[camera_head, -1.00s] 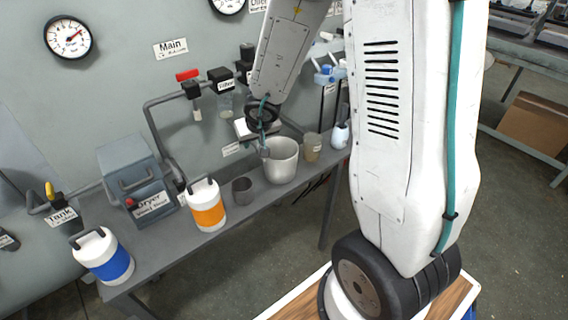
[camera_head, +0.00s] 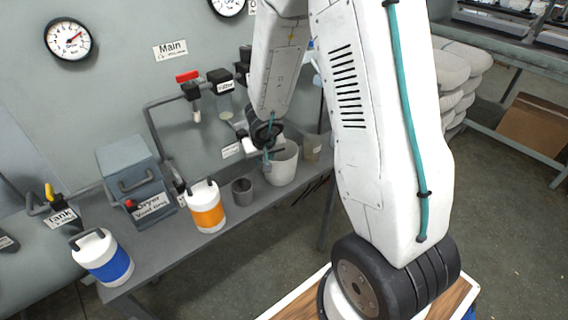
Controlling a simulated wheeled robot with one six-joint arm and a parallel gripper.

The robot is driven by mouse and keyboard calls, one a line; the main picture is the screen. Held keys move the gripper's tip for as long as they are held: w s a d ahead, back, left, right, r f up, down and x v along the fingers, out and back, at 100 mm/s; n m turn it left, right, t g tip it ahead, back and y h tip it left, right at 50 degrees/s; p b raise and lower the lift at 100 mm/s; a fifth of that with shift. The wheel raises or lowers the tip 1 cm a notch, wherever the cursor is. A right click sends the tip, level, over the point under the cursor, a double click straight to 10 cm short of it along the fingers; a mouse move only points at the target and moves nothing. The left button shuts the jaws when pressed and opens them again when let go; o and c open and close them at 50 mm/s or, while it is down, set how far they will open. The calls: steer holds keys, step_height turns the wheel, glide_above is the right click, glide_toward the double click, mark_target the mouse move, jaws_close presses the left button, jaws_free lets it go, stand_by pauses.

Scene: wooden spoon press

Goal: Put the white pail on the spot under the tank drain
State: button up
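The white pail (camera_head: 284,167) stands upright on the grey bench, toward its right part. My gripper (camera_head: 267,160) points down at the left side of the pail's rim. Its fingertips are small and partly hidden, so I cannot tell whether it is open or shut on the rim. The tank drain (camera_head: 48,194), with a yellow handle, is on the wall at the far left, above a "Tank" label (camera_head: 61,218). The spot under the drain cannot be made out clearly. A white jug with a blue band (camera_head: 104,258) stands just right of and below the label.
A white jug with an orange band (camera_head: 206,208) and a dark grey cup (camera_head: 242,191) stand between the pail and the dryer box (camera_head: 136,180). A beige cup (camera_head: 312,147) stands right of the pail. Pipes and valves (camera_head: 191,90) line the wall behind.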

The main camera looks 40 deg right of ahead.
steer(key=shift+x, duration=2.1)
steer(key=shift+d, duration=0.1)
steer(key=shift+c, duration=0.3)
steer(key=shift+r, duration=0.1)
jaws_close()
